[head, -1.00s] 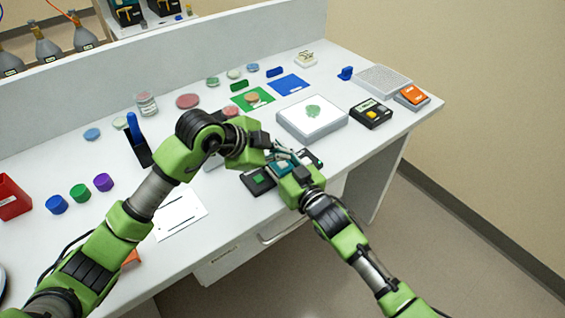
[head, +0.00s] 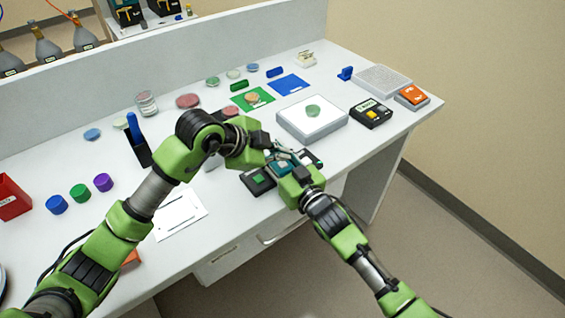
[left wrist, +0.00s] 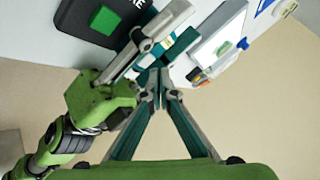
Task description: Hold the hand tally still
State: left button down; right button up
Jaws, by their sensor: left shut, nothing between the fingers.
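My left gripper (head: 279,153) reaches in from the left to the front of the bench. In the left wrist view its fingertips (left wrist: 154,78) meet with nothing between them. My right gripper (head: 284,166) is close beside it, its fingers crossing the same spot. Teal parts show by its fingers in the left wrist view, and I cannot tell whether it grips anything. I cannot clearly pick out the hand tally among the crowded fingers. A black device with a green square (head: 258,181) lies just left of the right gripper; it also shows in the left wrist view (left wrist: 104,20).
A white square-topped unit (head: 310,126) with a small green patch stands behind the grippers. A black device with a yellow button (head: 371,113) is to its right. Green (head: 240,101) and blue mats (head: 289,84) lie farther back. A white sheet (head: 180,214) lies at front left.

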aim_at(281, 165)
pick_arm(q)
jog(key=shift+f, duration=0.1)
jog(key=shift+f, duration=0.3)
jog(key=shift+f, duration=0.45)
dwell(0.8)
jog(key=shift+r, duration=0.85)
jog(key=shift+r, duration=2.55)
